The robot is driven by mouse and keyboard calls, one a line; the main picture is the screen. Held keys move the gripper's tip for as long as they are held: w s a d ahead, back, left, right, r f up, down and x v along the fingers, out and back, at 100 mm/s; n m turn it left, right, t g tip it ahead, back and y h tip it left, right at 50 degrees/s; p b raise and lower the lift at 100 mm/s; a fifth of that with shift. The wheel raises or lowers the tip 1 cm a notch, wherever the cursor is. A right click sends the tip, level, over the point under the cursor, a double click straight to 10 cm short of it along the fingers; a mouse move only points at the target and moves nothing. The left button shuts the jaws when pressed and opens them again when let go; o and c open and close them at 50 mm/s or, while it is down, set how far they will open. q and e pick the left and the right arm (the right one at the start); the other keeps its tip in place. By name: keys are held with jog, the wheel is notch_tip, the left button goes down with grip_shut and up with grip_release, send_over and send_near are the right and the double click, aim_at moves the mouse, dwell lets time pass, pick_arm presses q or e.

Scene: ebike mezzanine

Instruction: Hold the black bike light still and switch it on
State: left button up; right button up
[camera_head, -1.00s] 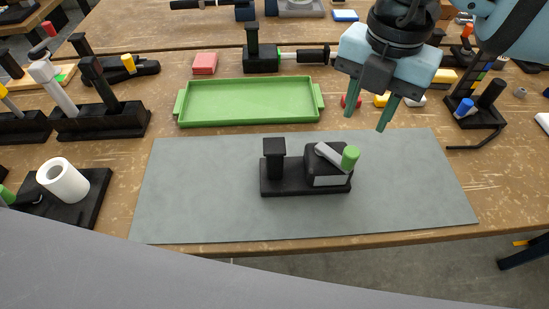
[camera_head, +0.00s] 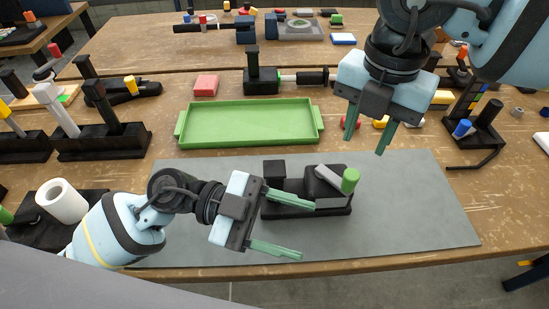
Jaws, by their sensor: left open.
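The black bike light (camera_head: 314,186) stands on the grey mat (camera_head: 410,215). It has a black base with an upright post on its left and a boxy body on its right. A grey lever with a green knob (camera_head: 350,180) lies tilted across the top of the body. My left gripper (camera_head: 307,230) is open at the near side of the light. Its upper finger overlaps the base in the picture; I cannot tell whether it touches. My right gripper (camera_head: 365,146) has its fingers apart and empty, above and behind the light to the right.
A green tray (camera_head: 250,140) lies behind the mat, with a red block (camera_head: 206,85) beyond it. Black stands with levers crowd the left, near a white roll (camera_head: 62,201). Another black stand (camera_head: 480,125) is at the right. The mat's right part is clear.

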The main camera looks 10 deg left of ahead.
aim_at(274, 186)
pick_arm(q)
jog(key=w+a+r+m+t+y, duration=0.1)
jog(key=w+a+r+m+y, duration=0.15)
jog(key=w, duration=0.55)
jog(key=w+a+r+m+t+y, duration=0.1)
jog(key=w+a+r+t+y, duration=0.15)
jog(key=w, duration=0.45)
jog(key=s+f+m+y, duration=0.1)
jog(key=m+y, duration=0.1)
jog(key=y, duration=0.2)
jog(key=s+f+m+g+y, duration=0.1)
jog(key=f+m+y, duration=0.1)
jog(key=y, duration=0.2)
jog(key=s+f+m+y, duration=0.1)
jog(key=m+y, duration=0.1)
jog(key=y, duration=0.2)
jog(key=shift+d+f+m+y, duration=0.25)
jog(key=shift+d+f+y, duration=0.05)
jog(key=shift+d+f, duration=0.1)
jog(key=shift+s+a+f, duration=0.1)
jog(key=shift+f, duration=3.95)
